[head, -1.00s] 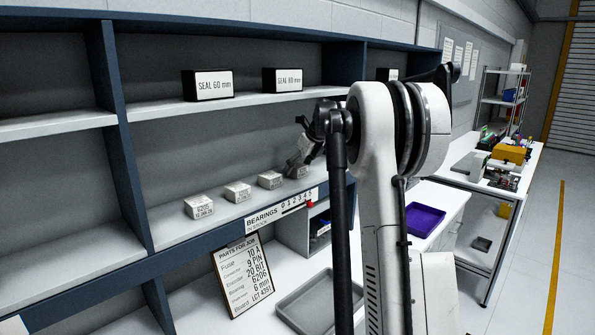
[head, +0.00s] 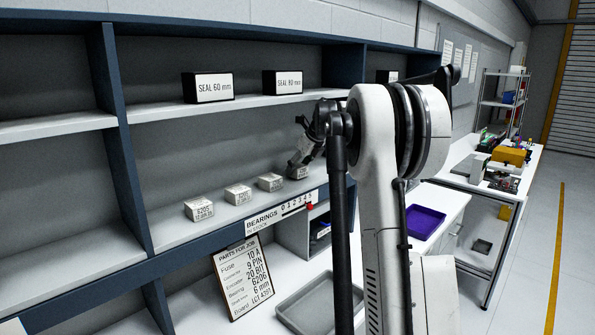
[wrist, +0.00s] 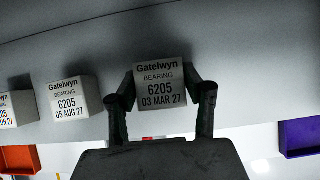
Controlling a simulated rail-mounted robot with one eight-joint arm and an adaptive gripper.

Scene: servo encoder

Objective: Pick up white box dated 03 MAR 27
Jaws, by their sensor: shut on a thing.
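The white box dated 03 MAR 27 (wrist: 160,90) is in the middle of the wrist view, labelled Gatelwyn bearing 6205. My gripper (wrist: 161,78) has a dark finger on each side of it and is shut on it. In the head view the same box (head: 300,173) is at the right end of the row on the lower shelf, with my gripper (head: 302,161) over it. I cannot tell whether it touches the shelf. A similar box dated 05 AUG 27 (wrist: 74,100) stands to its left in the wrist view.
Three other white boxes (head: 238,195) stand in a row to the left on the shelf. Dark seal boxes (head: 208,87) sit on the shelf above. A parts board (head: 244,280), grey tray (head: 310,304) and purple tray (head: 424,221) are below. The shelf front carries a bearings label (head: 262,221).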

